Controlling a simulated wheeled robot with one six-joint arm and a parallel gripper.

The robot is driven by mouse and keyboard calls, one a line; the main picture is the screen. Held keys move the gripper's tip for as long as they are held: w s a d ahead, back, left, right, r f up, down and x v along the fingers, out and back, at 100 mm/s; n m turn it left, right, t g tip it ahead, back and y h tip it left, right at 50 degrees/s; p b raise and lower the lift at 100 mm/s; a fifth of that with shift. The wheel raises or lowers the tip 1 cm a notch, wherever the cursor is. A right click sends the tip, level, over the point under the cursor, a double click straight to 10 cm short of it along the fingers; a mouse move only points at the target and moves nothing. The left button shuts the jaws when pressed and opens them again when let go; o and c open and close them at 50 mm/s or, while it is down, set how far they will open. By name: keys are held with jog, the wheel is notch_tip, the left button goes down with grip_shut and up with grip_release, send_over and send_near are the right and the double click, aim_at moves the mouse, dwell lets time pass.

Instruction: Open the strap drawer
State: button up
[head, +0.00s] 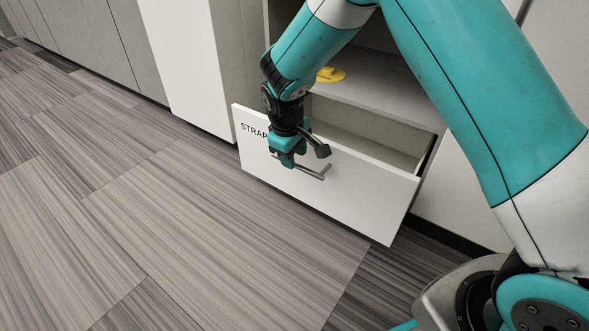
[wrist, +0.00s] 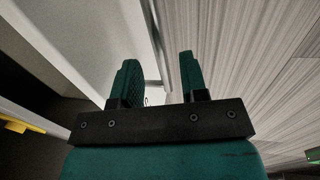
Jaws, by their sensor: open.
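The strap drawer (head: 350,197) is a white drawer low in the cabinet, with dark lettering beginning "STRAP" on its front. It stands pulled out, and part of its inside shows behind the front panel. A grey bar handle (head: 318,173) sits on the front, partly hidden by my gripper. My gripper (head: 303,158) is at the drawer front, close to the handle; I cannot tell whether they touch. In the wrist view my gripper (wrist: 160,82) has its two green fingers apart, with the drawer's white front edge (wrist: 150,30) beyond them.
A yellow object (head: 330,75) lies on the shelf above the drawer; something yellow also shows at the left of the wrist view (wrist: 22,124). White and grey cabinet fronts (head: 185,60) run along the left. The striped floor (head: 150,215) before the drawer is clear.

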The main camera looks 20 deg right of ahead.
jog(key=shift+w+d+f+b, duration=0.1)
jog(key=shift+f+b, duration=0.1)
jog(key=shift+f, duration=0.35)
jog(key=shift+w+d+f+b, duration=0.1)
jog(key=shift+f+b, duration=0.05)
jog(key=shift+f, duration=0.4)
